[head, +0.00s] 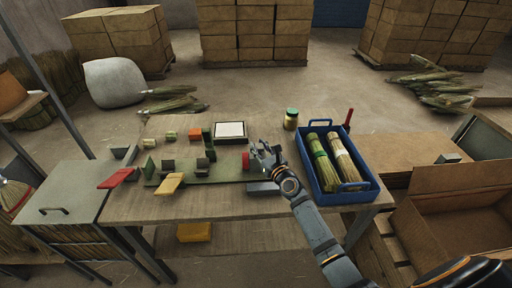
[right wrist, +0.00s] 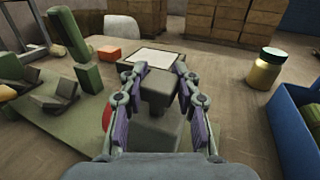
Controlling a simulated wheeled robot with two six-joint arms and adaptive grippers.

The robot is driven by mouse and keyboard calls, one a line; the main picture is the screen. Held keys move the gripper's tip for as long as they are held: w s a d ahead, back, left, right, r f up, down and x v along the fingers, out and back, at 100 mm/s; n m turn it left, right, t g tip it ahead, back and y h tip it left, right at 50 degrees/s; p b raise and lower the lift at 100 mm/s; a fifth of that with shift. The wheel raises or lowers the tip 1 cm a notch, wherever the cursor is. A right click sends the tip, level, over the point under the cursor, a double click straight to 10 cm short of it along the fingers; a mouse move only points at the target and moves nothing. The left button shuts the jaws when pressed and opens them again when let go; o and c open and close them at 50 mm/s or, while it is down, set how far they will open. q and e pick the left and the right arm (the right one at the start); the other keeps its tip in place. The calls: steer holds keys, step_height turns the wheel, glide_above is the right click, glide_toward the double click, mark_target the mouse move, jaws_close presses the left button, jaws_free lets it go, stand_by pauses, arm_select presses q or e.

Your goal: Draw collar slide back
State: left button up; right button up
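The green winding fixture (head: 215,172) lies along the table, with upright blocks, a red pad (head: 116,178), a yellow pad (head: 170,183) and a red disc (head: 245,161) at its right end. My right gripper (head: 264,152) is just right of the red disc. In the right wrist view, my right gripper (right wrist: 159,82) has its fingers apart on either side of a grey-green block (right wrist: 158,92), probably the collar slide. Narrow gaps seem to show beside the block; contact is not clear. The red disc shows partly behind the left finger (right wrist: 106,118). My left gripper is not in view.
A blue crate (head: 376,193) with two bound broom bundles stands just right of my right forearm. A jar (head: 291,119) and a white-topped tray (head: 230,138) sit behind the gripper. The table's front strip is mostly clear. A cardboard box (head: 450,215) stands at the right.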

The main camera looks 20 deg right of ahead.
steer(key=o, duration=0.5)
steer(key=shift+s+d, duration=0.2)
steer(key=shift+d, duration=0.1)
steer(key=shift+a, duration=0.1)
steer(key=s, duration=0.4)
steer(key=s+d, duration=0.1)
steer(key=s, duration=0.6)
steer(key=shift+s+d+f, duration=0.1)
steer(key=shift+s+d, duration=0.05)
steer(key=shift+s, duration=0.2)
